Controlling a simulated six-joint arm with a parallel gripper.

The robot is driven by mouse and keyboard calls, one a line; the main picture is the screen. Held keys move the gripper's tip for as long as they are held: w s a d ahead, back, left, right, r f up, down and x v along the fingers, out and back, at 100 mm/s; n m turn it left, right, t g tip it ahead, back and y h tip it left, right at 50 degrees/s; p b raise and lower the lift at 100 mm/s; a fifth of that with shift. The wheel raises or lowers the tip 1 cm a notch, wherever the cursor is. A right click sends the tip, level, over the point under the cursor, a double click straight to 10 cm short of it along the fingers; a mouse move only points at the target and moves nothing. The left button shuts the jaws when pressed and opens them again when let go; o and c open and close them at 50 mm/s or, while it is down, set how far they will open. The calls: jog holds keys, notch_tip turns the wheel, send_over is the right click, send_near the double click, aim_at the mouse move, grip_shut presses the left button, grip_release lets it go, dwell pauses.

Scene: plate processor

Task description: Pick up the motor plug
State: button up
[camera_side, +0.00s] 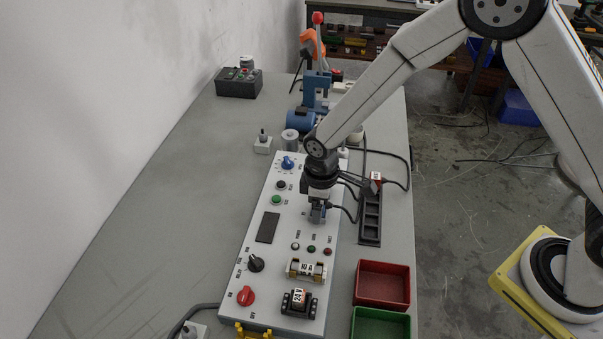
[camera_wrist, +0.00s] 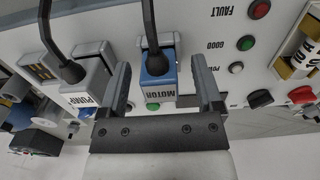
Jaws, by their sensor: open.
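The motor plug (camera_wrist: 157,75) is blue with a white label reading MOTOR and a black cable leaving its end, in the wrist view. It sits on the grey control panel (camera_side: 262,225). My gripper (camera_wrist: 161,82) is open, with one finger on each side of the motor plug and a visible gap to each side. In the side view my gripper (camera_side: 318,215) is low over the panel's right part, and the blue plug is mostly hidden there. A grey plug labelled PUMP (camera_wrist: 85,85) stands just left of my left finger in the wrist view.
Red (camera_side: 382,284) and green (camera_side: 380,324) bins stand right of the panel. A dark slotted rack (camera_side: 370,218) lies along its right edge. A fuse holder (camera_side: 306,269) and knobs are on the panel.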

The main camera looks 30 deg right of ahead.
grip_shut()
dwell(0.3)
jog(key=shift+r, duration=0.9)
jog(key=s+d+r, duration=0.4)
jog(key=s+r, duration=0.7)
jog(key=s, duration=0.2)
jog(key=shift+s, duration=0.2)
jog(key=shift+r, duration=0.1)
jog(key=shift+w+d, duration=0.1)
